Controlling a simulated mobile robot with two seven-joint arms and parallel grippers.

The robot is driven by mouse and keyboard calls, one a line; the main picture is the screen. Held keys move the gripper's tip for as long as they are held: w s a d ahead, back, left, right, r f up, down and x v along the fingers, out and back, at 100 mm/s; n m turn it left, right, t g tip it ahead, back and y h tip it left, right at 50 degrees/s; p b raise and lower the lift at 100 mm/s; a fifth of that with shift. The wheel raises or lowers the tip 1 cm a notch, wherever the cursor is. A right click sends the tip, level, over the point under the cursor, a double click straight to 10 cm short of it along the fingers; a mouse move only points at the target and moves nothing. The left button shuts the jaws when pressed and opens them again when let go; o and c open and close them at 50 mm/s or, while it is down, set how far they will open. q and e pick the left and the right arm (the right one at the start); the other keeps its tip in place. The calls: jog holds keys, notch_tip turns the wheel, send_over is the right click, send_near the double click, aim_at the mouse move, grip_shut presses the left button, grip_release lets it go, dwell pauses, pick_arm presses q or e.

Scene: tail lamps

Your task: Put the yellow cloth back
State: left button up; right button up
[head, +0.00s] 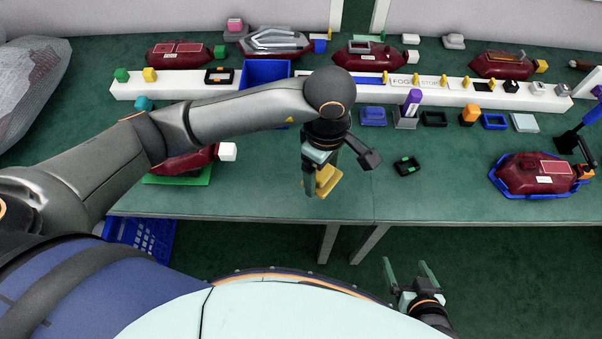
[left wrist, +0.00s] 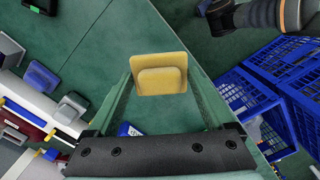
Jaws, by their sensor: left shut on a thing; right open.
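The yellow cloth (head: 328,181) is a small yellow block-like piece with a raised part. My left gripper (head: 318,185) is shut on it and holds it near the front edge of the green table (head: 250,203). In the left wrist view the yellow cloth (left wrist: 161,78) sits between the two finger ends. My right gripper (head: 411,274) is open and empty, low in front of the table.
A long white rack (head: 150,87) with a blue bin (head: 266,72) crosses the table. Dark red lamps stand around it, one in a blue tray (head: 497,180) at right. A black-green item (head: 407,166) lies right of my left gripper. Blue crates (left wrist: 285,70) are below the table.

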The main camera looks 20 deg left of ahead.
pick_arm(q)
jog(key=d+r+n+b, duration=0.1)
jog(key=d+r+n, duration=0.2)
jog(key=d+n, duration=0.35)
jog(key=shift+n, duration=0.45)
jog(key=w+a+f, duration=0.1)
jog(key=a, duration=0.1)
jog(key=w+a+f, duration=0.1)
jog(key=a, duration=0.2)
jog(key=w+a+f+p, duration=0.1)
jog(key=a+f, duration=0.1)
jog(key=a, duration=0.1)
jog(key=shift+w, duration=0.1)
send_over(301, 173)
jog(key=f, duration=0.5)
jog(key=shift+s+d+f, duration=0.1)
jog(key=shift+s+d, duration=0.1)
jog(key=shift+d, duration=0.15)
jog(key=f, duration=0.3)
jog(key=shift+w+a+f+p, duration=0.1)
jog(key=shift+a+p, duration=0.2)
jog(key=shift+a, duration=0.05)
jog(key=shift+f, duration=0.35)
